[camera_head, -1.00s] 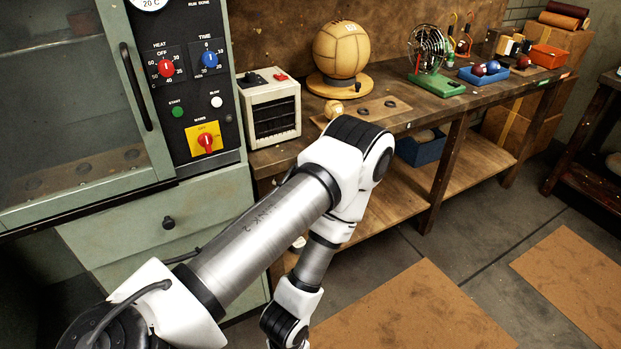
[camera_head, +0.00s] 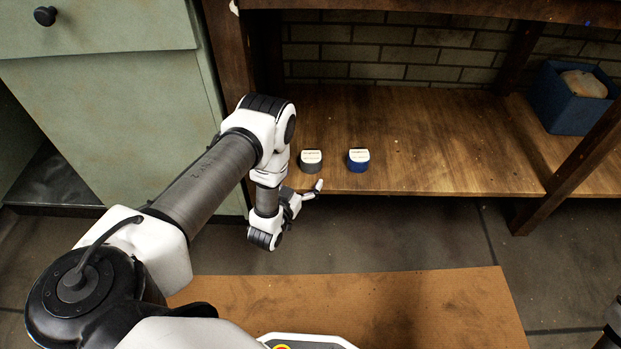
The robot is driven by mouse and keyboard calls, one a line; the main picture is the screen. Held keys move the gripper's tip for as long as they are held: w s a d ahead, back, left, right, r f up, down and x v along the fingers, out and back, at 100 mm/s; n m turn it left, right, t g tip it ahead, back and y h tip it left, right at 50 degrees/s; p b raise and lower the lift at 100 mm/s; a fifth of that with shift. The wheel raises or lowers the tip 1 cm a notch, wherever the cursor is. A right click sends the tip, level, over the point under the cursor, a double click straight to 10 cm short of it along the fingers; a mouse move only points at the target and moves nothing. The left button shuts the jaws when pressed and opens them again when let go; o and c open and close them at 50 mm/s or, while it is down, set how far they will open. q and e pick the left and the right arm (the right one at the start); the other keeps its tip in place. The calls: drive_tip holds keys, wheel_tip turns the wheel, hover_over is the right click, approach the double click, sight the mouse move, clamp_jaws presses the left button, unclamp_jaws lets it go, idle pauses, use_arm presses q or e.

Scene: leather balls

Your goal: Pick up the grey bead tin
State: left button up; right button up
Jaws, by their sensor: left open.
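The grey bead tin (camera_head: 311,161) is small and round with a pale label on top. It stands upright on the wooden lower shelf (camera_head: 430,140), near its front edge. A blue tin (camera_head: 358,160) of like shape stands a short way to its right. My left gripper (camera_head: 318,187) is just in front of the shelf edge, below the grey tin in the picture and apart from it. It is open and seems empty; its fingers are small and partly hidden behind its own wrist. My right gripper is not in view.
A dark table leg (camera_head: 232,60) stands left of the tins, beside a green cabinet (camera_head: 120,110). The bench top overhangs the shelf. A blue bin (camera_head: 570,105) with a pale object sits at right. A brown mat (camera_head: 400,300) lies on the floor.

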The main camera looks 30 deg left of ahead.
sight(316, 150)
use_arm(q)
drive_tip(key=shift+w+a+f+t+b, duration=0.1)
drive_tip(key=shift+w+a+t+b, duration=0.1)
drive_tip(key=shift+w, duration=0.4)
drive_tip(key=shift+w+a+t+b, duration=0.1)
drive_tip(key=shift+w+b, duration=0.05)
drive_tip(key=shift+w, duration=0.4)
drive_tip(key=w+b, duration=0.1)
drive_tip(key=w+a+b, duration=0.1)
drive_tip(key=w, duration=0.1)
drive_tip(key=w+b, duration=0.1)
drive_tip(key=w, duration=0.1)
drive_tip(key=shift+a, duration=0.25)
drive_tip(key=shift+w+r, duration=0.2)
drive_tip(key=shift+w, duration=0.15)
drive_tip(key=shift+r, duration=0.1)
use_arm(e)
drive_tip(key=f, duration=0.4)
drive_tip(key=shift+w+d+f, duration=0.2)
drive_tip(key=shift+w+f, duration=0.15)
use_arm(q)
drive_tip(key=c, duration=1.3)
